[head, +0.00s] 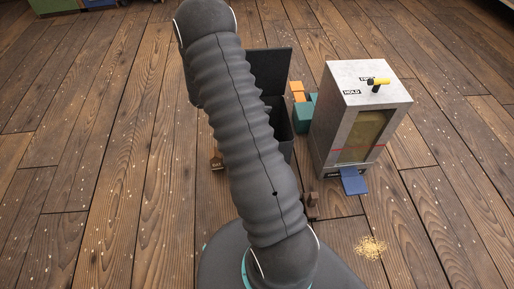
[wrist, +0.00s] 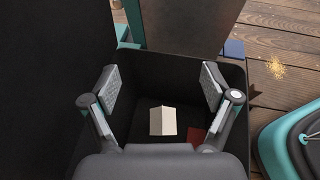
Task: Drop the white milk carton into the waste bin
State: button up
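The waste bin is a dark open box (wrist: 240,72), seen from above in the wrist view. In the head view its dark wall (head: 284,128) and raised lid (head: 268,66) show partly behind my arm. The white milk carton (wrist: 162,121) shows inside the bin, low down, near a red flat piece. My gripper (wrist: 160,80) is over the bin opening with its two fingers spread wide apart and nothing between them. The carton is clear of both fingers. In the head view my arm hides the gripper and the carton.
A grey dispenser cabinet (head: 349,115) with a yellow handle and a blue tray (head: 353,181) stands right of the bin. Teal (head: 302,115) and orange boxes sit between them. Spilled grains (head: 370,247) lie on the plank floor. The floor to the left is mostly free.

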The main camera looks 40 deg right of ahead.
jog(key=v, duration=1.2)
dwell(0.5)
jog(key=s+a+f+m+y, duration=0.2)
jog(key=s+a+m+y, duration=0.45)
jog(key=s+a, duration=0.2)
jog(key=s+a+r+m+t+y, duration=0.2)
jog(key=s+a+r+t, duration=0.1)
jog(key=r, duration=0.5)
jog(key=s+a+r+m+t+y+p, duration=0.1)
jog(key=s+a+r+m+t+y, duration=0.1)
jog(key=s+a+r, duration=0.3)
jog(key=s+a+r+m+t+y+p, duration=0.1)
jog(key=s+a+r+m+t+y, duration=0.1)
jog(key=s+r, duration=0.6)
notch_tip(320, 180, up, 4)
jog(key=a+m+t, duration=0.1)
jog(key=a+t, duration=0.1)
jog(key=t, duration=0.1)
jog(key=shift+s+m, duration=0.35)
jog(key=shift+s, duration=0.05)
